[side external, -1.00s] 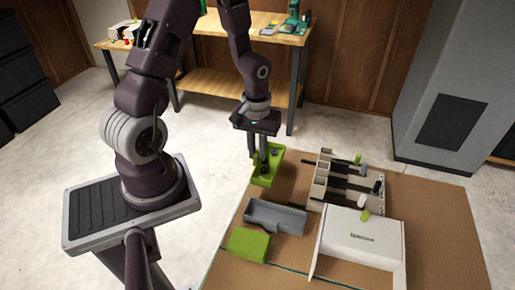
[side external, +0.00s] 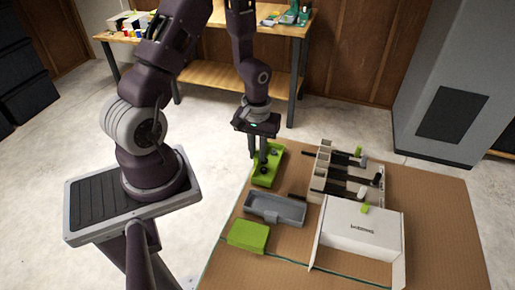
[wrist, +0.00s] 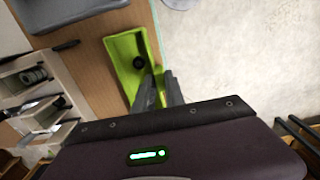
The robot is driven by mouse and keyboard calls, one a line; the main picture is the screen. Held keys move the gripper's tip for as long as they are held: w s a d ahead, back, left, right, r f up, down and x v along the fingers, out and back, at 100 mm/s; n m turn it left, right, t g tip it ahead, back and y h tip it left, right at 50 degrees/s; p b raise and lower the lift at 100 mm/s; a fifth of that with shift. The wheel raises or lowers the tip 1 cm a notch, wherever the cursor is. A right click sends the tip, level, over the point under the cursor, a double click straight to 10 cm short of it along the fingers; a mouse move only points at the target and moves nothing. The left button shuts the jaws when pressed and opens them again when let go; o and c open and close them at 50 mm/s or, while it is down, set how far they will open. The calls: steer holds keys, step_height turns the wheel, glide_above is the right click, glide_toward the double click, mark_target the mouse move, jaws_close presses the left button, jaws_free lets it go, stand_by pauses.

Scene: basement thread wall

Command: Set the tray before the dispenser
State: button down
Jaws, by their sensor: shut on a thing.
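The green tray (side external: 268,178) is at the back left corner of the cardboard-coloured table, and a dark round thing lies in it. It also shows in the wrist view (wrist: 122,45). My gripper (side external: 262,158) points down at it from above. In the wrist view my gripper (wrist: 158,85) is shut on the tray's side wall, one finger inside and one outside. I cannot tell whether the tray touches the table. A white box (side external: 360,228) with dark lettering and a green tab stands at the front right; whether it is the dispenser is unclear.
A grey tray (side external: 275,209) lies just in front of the green tray. A green block (side external: 248,235) lies nearer. A pale rack (side external: 322,168) with several black rods stands behind the white box. The table's right side (side external: 440,220) is clear.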

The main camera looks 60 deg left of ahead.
steer(key=c, duration=1.3)
jaws_free()
steer(key=shift+r, duration=3.55)
